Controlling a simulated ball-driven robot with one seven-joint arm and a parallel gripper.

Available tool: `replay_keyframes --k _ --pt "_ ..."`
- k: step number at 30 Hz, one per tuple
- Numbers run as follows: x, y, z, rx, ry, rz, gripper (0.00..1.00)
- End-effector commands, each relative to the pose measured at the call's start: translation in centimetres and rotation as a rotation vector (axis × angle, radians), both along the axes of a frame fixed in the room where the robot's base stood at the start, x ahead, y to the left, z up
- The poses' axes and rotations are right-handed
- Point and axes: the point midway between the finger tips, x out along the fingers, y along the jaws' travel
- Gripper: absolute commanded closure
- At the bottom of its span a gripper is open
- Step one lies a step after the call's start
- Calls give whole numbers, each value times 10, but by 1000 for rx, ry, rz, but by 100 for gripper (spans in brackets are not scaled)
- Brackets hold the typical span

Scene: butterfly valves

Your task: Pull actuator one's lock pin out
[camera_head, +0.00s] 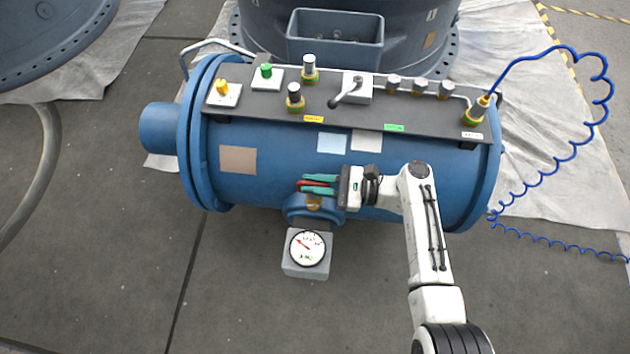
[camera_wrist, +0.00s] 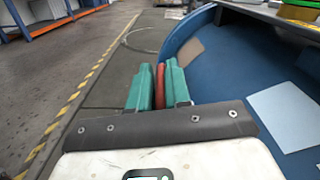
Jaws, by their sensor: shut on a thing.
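The blue actuator cylinder (camera_head: 270,150) lies across the head view. A round blue boss (camera_head: 296,207) sticks out at its front, with a brass-coloured part (camera_head: 314,203) on it. My gripper (camera_head: 318,186) has green fingers and is at this boss. It is shut on a red bar, which looks like the lock pin (camera_head: 306,183). The wrist view shows the red pin (camera_wrist: 160,86) between the two green fingers of my gripper (camera_wrist: 158,82). Whether the pin still sits in the boss cannot be told, as the fingers hide its end.
A dial gauge (camera_head: 307,248) on a grey block hangs just below the boss. A dark panel (camera_head: 370,108) with buttons, knobs and a lever (camera_head: 347,90) tops the cylinder. A coiled blue hose (camera_head: 605,90) runs at the right. The floor in front is clear.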

Motion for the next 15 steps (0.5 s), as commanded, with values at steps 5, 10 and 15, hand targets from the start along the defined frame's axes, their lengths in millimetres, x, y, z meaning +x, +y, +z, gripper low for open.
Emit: replay_keyframes --k 5,10,15 --pt "6 -1 23 1 -12 -9 100" --pt "6 -1 42 2 -14 -10 100" --pt "7 -1 47 5 -16 -10 100"
